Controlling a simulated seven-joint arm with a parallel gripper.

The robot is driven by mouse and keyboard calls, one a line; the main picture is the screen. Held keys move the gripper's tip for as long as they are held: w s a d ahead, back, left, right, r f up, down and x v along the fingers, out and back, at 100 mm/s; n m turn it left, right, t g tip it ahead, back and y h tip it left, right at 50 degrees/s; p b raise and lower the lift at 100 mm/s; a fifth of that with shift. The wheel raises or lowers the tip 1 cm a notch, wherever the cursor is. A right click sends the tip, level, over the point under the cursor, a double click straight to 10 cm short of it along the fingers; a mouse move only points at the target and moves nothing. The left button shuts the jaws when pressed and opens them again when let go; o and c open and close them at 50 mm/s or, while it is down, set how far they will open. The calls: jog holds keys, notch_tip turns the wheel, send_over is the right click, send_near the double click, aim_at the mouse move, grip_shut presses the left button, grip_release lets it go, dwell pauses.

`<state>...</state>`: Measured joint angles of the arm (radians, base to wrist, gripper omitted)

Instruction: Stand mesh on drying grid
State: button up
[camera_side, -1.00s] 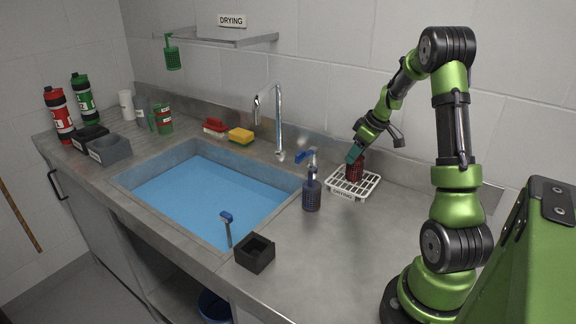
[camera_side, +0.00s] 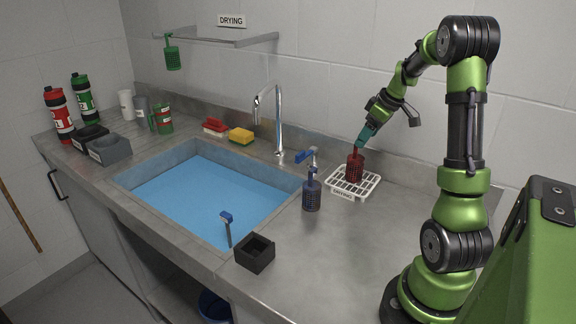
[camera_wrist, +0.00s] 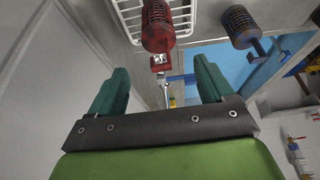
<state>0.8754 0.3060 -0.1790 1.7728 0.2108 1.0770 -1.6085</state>
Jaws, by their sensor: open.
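The red mesh (camera_side: 354,167) stands upright on the white drying grid (camera_side: 341,191), behind the sink's right corner. In the wrist view the red mesh (camera_wrist: 157,30) shows with its handle toward me, and part of the grid (camera_wrist: 128,14) is behind it. My gripper (camera_side: 363,139) is just above and to the right of the mesh, apart from it. In the wrist view the teal fingers of my gripper (camera_wrist: 162,76) are wide apart with nothing between them.
A blue mesh (camera_side: 311,194) with a blue handle stands on the counter left of the grid. The sink (camera_side: 215,195) holds blue water. A tap (camera_side: 279,120) rises behind it. A black square holder (camera_side: 255,253) is at the front. Counter right of the grid is clear.

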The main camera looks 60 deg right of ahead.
jog(key=w+a+r, duration=0.1)
jog(key=a+r, duration=0.2)
jog(key=a, duration=0.3)
jog(key=w+a+r+m+t, duration=0.1)
jog(key=a+r, duration=0.2)
jog(key=a, duration=0.4)
jog(key=w+a+r, duration=0.1)
jog(key=a+r, duration=0.2)
jog(key=a, duration=0.3)
jog(key=s+a+m, duration=0.1)
jog(key=s+a, duration=0.1)
jog(key=a, duration=0.4)
jog(key=s+a+m+t+y, duration=0.1)
jog(key=s+a, duration=0.2)
jog(key=a, duration=0.3)
jog(key=s+a+f+m+y, duration=0.1)
jog(key=s+a, duration=0.2)
jog(key=a, duration=0.3)
jog(key=shift+a+t, duration=0.3)
jog(key=shift+a, duration=0.1)
